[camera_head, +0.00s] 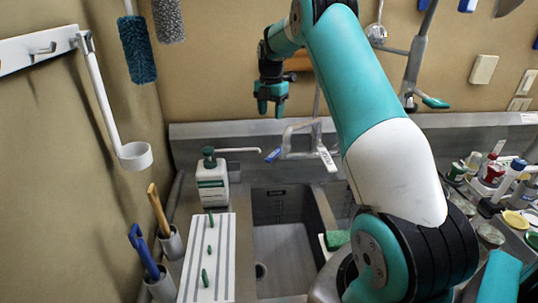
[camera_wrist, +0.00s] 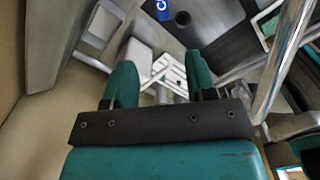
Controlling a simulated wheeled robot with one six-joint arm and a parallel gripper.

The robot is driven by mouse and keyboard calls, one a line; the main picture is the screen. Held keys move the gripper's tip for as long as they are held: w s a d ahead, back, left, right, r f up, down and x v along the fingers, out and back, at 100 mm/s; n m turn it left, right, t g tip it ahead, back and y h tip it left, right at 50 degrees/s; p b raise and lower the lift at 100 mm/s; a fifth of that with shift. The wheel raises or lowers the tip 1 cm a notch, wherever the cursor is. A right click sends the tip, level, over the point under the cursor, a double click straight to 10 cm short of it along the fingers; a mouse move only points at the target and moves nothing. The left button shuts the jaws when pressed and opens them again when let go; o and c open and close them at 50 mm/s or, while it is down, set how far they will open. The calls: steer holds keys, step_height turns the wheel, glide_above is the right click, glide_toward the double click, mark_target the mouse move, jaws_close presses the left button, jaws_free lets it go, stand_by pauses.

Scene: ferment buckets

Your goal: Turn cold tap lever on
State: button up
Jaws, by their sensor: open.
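The tap (camera_head: 302,127) stands at the back of the sink in the head view. Its cold lever (camera_head: 273,155) has a blue tip and sticks out to the left and forward. In the wrist view the lever's blue end with a white letter (camera_wrist: 163,9) shows at the top edge, beyond the fingers. The other lever (camera_head: 327,159) is pale and sits on the right of the tap. My gripper (camera_head: 271,106) hangs above and behind the blue lever in the picture, apart from it. Its two teal fingers (camera_wrist: 160,76) are spread with nothing held between them.
A soap bottle (camera_head: 212,182) with a long spout stands left of the sink (camera_head: 284,240). A white ribbed rack (camera_head: 208,262) lies in front of it. A green sponge (camera_head: 336,239) is right of the basin. Bottles (camera_head: 490,170) crowd the right counter.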

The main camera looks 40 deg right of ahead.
mark_target(272, 156)
step_height(272, 156, down, 16)
steer(key=p, duration=0.6)
steer(key=shift+s+d+f, duration=0.1)
steer(key=shift+d, duration=0.05)
jaws_close()
